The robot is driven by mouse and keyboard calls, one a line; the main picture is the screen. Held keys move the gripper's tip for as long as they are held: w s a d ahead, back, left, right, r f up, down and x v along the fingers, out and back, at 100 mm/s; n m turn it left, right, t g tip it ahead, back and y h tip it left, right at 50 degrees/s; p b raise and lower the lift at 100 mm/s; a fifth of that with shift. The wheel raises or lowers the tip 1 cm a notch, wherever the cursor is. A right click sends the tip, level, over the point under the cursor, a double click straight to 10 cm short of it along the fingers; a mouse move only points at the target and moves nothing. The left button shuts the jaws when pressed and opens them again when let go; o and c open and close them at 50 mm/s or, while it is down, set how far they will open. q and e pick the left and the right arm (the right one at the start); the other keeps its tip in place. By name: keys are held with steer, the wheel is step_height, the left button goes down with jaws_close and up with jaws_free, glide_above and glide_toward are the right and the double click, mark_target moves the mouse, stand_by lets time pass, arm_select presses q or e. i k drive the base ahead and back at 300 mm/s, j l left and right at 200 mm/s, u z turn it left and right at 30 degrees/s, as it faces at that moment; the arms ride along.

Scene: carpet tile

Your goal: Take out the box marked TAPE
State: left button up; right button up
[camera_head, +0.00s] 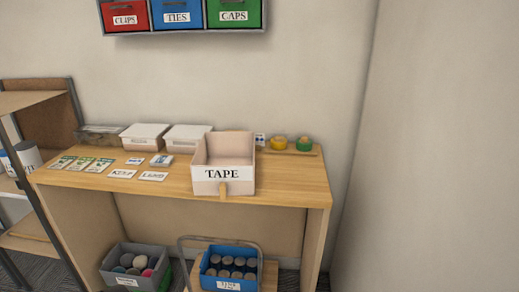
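The box marked TAPE (223,174) is a pale, open-topped box with a white label in black letters. It stands upright on the wooden table (288,187), right of the middle, with its front at the table's front edge. A small tan tab shows at its lower front. The part of its inside that shows looks empty. Neither of my grippers is in view.
A wall rack above holds boxes marked CLIPS (125,16), TIES (177,14) and CAPS (234,13). White lidded containers (145,136), cards (98,165) and tape rolls (304,144) lie on the table. A blue crate of cans (229,283) stands below. A wall is at right.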

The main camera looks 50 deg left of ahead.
mark_target(223, 164)
steer(key=u, duration=1.65)
